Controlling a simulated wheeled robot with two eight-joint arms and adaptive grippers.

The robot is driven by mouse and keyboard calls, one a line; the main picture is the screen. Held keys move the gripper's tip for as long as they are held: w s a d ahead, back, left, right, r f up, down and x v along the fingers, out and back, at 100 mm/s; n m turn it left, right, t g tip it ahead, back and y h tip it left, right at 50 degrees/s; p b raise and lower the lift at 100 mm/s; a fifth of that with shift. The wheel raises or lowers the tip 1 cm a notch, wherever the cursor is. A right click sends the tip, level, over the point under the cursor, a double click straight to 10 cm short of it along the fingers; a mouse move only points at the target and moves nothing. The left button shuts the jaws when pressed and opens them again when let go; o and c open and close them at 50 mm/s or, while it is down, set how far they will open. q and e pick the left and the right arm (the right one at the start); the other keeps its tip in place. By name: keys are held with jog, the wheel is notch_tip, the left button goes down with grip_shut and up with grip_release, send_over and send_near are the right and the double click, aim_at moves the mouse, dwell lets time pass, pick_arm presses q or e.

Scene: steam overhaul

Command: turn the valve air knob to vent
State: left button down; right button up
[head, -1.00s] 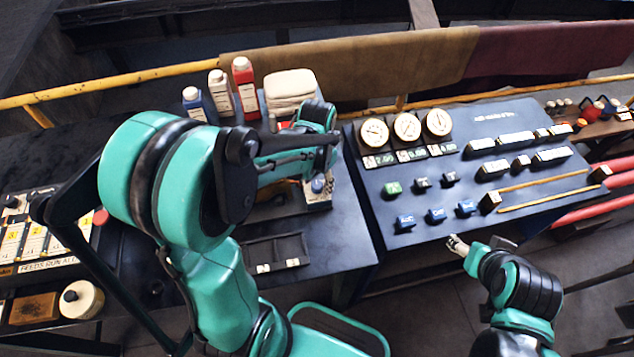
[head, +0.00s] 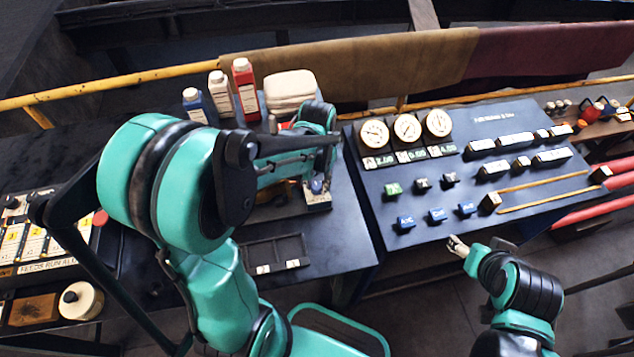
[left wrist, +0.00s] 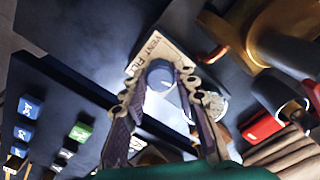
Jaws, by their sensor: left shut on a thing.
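The valve air knob (left wrist: 160,74) is a round blue-grey knob on a pale plate (left wrist: 150,50) lettered VENT and FILL in the left wrist view. In the head view the knob's block (head: 318,203) sits near the right edge of the left dark bench, partly hidden by my left arm. My left gripper (left wrist: 161,82) is shut on the knob, one finger on each side of it; it also shows in the head view (head: 317,183). The knob's exact pointing is hard to read. My right gripper (head: 457,246) hangs in front of the sloping panel, apart from it; its opening is too small to judge.
A sloping panel (head: 550,195) with three gauges (head: 407,128) and several coloured blocks stands to the right. Bottles (head: 245,90) and folded cloths (head: 290,90) stand behind my left arm. A shallow tray (head: 275,249) lies in front of the knob's block.

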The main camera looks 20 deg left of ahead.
aim_at(317, 185)
pick_arm(q)
jog(key=n, duration=0.4)
jog(key=shift+n, duration=0.3)
jog(key=n, duration=0.4)
jog(key=shift+n, duration=0.3)
jog(key=c, duration=1.2)
grip_release()
jog(key=shift+o, duration=0.2)
notch_tip(317, 185, up, 12)
